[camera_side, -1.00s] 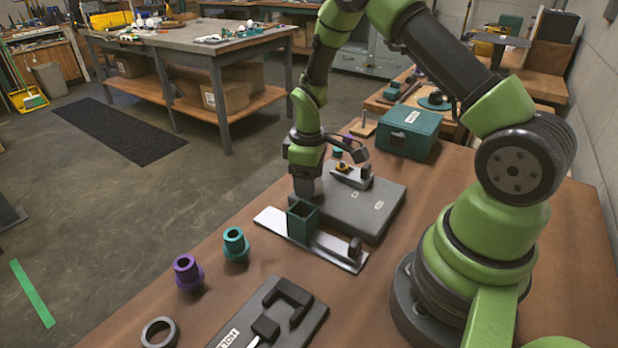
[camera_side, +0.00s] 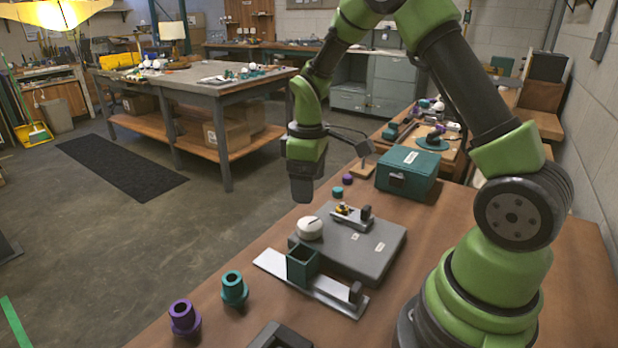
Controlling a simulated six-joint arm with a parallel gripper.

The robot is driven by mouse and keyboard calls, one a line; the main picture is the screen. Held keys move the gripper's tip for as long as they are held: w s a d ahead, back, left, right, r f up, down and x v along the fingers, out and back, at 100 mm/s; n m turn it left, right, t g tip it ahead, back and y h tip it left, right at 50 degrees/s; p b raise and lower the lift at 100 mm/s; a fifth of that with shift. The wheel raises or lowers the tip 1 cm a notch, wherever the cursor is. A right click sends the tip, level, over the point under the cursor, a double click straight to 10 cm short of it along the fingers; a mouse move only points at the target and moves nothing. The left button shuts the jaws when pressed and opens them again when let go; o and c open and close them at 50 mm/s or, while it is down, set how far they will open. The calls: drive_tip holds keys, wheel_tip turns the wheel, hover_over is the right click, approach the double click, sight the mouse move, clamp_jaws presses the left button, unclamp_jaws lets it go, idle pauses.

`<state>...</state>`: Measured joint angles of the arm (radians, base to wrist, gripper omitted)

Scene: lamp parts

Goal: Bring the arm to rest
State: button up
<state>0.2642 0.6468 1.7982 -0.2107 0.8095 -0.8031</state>
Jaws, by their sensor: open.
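My gripper (camera_side: 301,190) hangs in the air, pointing down, above the far left edge of the work area. It is apart from everything on the table. Its fingers look dark and small here, and nothing shows held between them. Below it, a white round part (camera_side: 309,228) sits at the left corner of a grey case-like block (camera_side: 368,250). A small fixture with a yellowish part (camera_side: 345,210) sits on top of the same block.
A metal rail (camera_side: 330,296) with a green square holder (camera_side: 301,266) lies in front of the block. A teal collar (camera_side: 234,288) and a purple collar (camera_side: 184,317) stand at the front left. A teal box (camera_side: 408,173) stands behind. Bare wood surrounds them.

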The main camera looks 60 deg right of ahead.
drive_tip(key=shift+r, duration=0.3)
drive_tip(key=shift+r, duration=0.1)
drive_tip(key=s+a+r+m+t, duration=0.25)
drive_tip(key=s+a+r, duration=0.2)
drive_tip(key=r, duration=0.25)
drive_tip(key=s+a+r+m+t, duration=0.25)
drive_tip(key=s+a+r, duration=0.2)
drive_tip(key=r, duration=0.35)
drive_tip(key=s+a+r+m+t+y, duration=0.1)
drive_tip(key=s+a+m+t+y, duration=0.1)
drive_tip(key=s, duration=0.6)
drive_tip(key=shift+r+m, duration=0.4)
drive_tip(key=shift+w, duration=0.1)
